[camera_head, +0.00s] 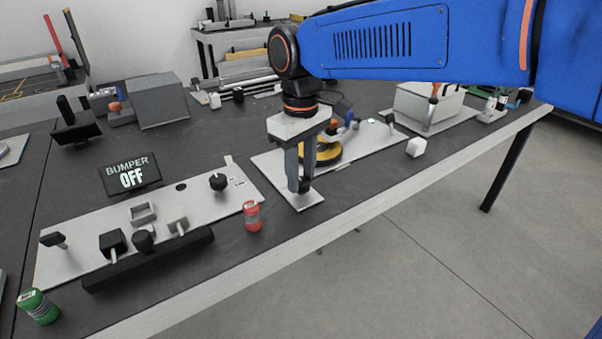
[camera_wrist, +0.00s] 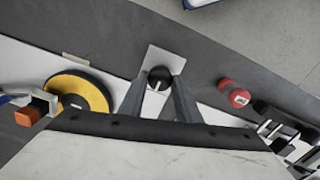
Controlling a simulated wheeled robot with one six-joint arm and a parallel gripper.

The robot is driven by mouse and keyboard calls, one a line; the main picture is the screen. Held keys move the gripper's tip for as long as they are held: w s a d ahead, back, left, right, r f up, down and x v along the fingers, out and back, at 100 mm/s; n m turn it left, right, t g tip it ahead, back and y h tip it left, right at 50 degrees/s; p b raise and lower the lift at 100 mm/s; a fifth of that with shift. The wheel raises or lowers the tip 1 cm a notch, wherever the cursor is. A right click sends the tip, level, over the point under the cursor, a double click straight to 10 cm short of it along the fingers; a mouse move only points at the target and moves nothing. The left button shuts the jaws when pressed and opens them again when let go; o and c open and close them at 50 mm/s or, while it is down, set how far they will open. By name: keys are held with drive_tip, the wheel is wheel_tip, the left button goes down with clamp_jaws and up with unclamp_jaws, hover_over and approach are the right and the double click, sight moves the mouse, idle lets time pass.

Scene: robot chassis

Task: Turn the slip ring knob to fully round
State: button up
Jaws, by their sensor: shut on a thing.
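A black round knob (camera_wrist: 159,77) stands on a small white plate, which shows in the wrist view (camera_wrist: 155,60) and in the head view (camera_head: 312,199). My gripper (camera_wrist: 160,84) is shut on the knob, with one finger on each side. In the head view my gripper (camera_head: 303,184) points straight down over the plate, and its fingers hide the knob. I cannot read the knob's turn angle.
A yellow and black disc (camera_head: 325,153) stands just behind my gripper. A red can (camera_head: 252,216) and a panel with several knobs (camera_head: 210,201) are to the left. A sign reads "BUMPER OFF" (camera_head: 130,174).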

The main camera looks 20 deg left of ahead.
sight(302, 180)
drive_tip(key=o, duration=1.1)
drive_tip(key=shift+c, duration=0.2)
drive_tip(key=shift+r, duration=0.1)
wheel_tip(302, 180, up, 17)
drive_tip(key=shift+r, duration=0.1)
